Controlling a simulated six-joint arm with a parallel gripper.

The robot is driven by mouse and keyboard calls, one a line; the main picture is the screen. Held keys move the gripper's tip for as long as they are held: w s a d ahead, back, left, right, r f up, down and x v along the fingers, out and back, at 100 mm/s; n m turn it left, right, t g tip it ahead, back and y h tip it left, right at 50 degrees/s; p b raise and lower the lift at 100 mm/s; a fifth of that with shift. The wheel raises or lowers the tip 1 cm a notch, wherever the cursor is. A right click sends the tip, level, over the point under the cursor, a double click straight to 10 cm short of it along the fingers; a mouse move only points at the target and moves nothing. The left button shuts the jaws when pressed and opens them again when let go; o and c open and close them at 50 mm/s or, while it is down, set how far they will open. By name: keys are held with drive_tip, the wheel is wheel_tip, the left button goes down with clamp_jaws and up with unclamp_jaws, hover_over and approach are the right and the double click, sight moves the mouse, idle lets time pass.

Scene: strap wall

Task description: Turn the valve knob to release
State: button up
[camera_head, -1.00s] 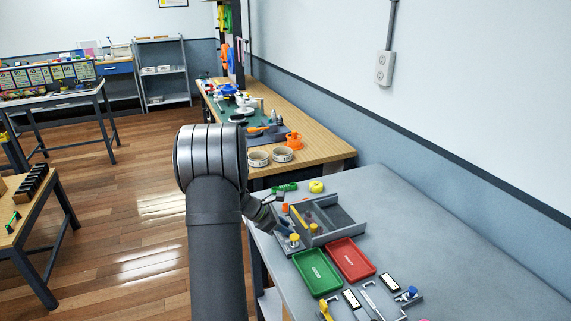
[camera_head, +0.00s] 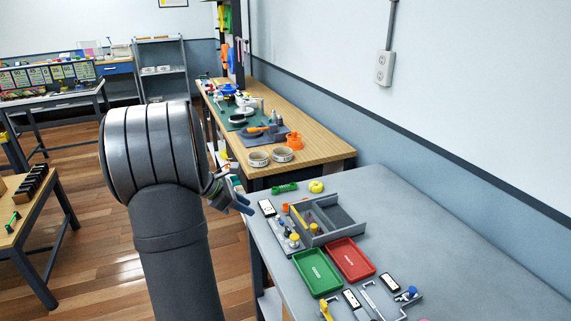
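A small grey plate with a white label (camera_head: 267,208) lies at the left edge of the grey table, and a yellow knob (camera_head: 294,240) stands near its front end. A second fixture with a blue knob (camera_head: 410,292) is at the front right. I cannot tell for sure which is the valve knob, nor how either knob is turned. My gripper (camera_head: 246,207) is above the table's left edge, up and left of the yellow knob and apart from it. Its fingers point down and right. They are too small to show their gap, and I see nothing held.
A grey divided box (camera_head: 352,232) stands beside the yellow knob. A green tray (camera_head: 317,272) and a red tray (camera_head: 350,259) lie in front of it. A green part (camera_head: 284,188) and a yellow ring (camera_head: 316,187) lie behind. The table's right side is clear.

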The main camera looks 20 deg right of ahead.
drive_tip(key=d+r+m+y, duration=0.2)
drive_tip(key=d+m, duration=0.1)
drive_tip(key=m, duration=1.5)
drive_tip(key=d+r+m+y, duration=0.2)
drive_tip(key=d+m, duration=0.1)
drive_tip(key=m, duration=1.4)
drive_tip(key=x, duration=0.9)
drive_tip(key=v, duration=1)
drive_tip(key=s+d+r+n+t, duration=0.2)
drive_tip(key=s+r+n+t, duration=0.1)
drive_tip(key=s+r, duration=0.8)
drive_tip(key=shift+d+r+n, duration=0.3)
drive_tip(key=shift+d+r, duration=0.05)
drive_tip(key=shift+r, duration=0.35)
